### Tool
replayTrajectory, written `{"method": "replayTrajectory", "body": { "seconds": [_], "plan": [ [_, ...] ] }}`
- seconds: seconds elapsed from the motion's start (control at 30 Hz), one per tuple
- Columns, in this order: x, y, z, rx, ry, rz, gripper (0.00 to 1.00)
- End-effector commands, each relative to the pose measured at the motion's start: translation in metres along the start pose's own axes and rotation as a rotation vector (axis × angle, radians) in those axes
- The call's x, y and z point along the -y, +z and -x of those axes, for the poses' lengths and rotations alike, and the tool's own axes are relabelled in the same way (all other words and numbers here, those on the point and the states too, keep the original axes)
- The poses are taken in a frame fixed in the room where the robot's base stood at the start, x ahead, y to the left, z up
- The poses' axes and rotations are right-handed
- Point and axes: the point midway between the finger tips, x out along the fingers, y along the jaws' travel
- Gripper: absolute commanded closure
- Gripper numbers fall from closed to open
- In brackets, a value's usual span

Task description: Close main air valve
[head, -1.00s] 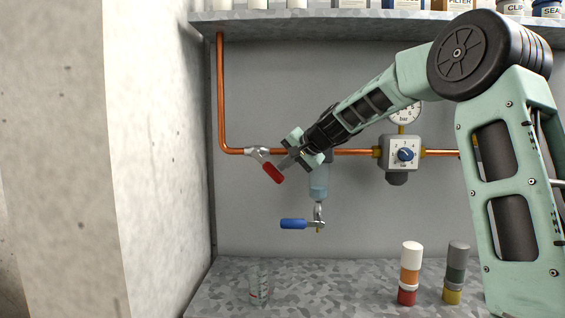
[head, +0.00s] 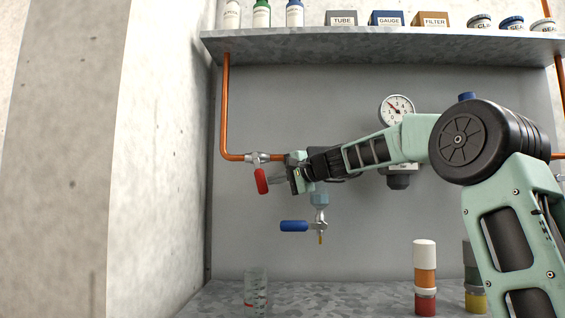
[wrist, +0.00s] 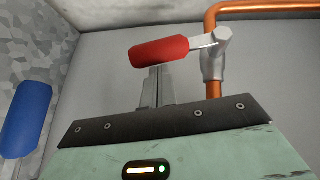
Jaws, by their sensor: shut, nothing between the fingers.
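The main air valve (head: 257,157) sits on the copper pipe at left, with a red-sleeved lever (head: 261,181) hanging nearly straight down, across the pipe. My gripper (head: 273,180) is shut and empty, just right of the lever in the head view. In the wrist view the closed fingers (wrist: 157,86) reach to the side of the red lever (wrist: 159,51); I cannot tell whether they touch it. The silver valve end of the lever (wrist: 212,50) meets the copper pipe there. My wrist hides part of the pipe right of the valve.
A blue-handled valve (head: 295,226) hangs below a clear bowl (head: 320,197), close under my gripper. A pressure gauge (head: 397,110) sits behind my arm. A concrete wall (head: 160,160) is at left.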

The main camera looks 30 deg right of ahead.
Motion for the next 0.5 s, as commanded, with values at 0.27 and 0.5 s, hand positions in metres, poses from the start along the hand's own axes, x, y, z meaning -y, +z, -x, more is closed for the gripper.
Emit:
{"method": "replayTrajectory", "body": {
  "seconds": [0.27, 0.5],
  "plan": [
    [-0.014, 0.008, -0.012, 0.002, -0.112, -0.073, 1.00],
    [-0.013, 0.011, -0.017, 0.003, -0.173, -0.115, 1.00]
  ]
}}
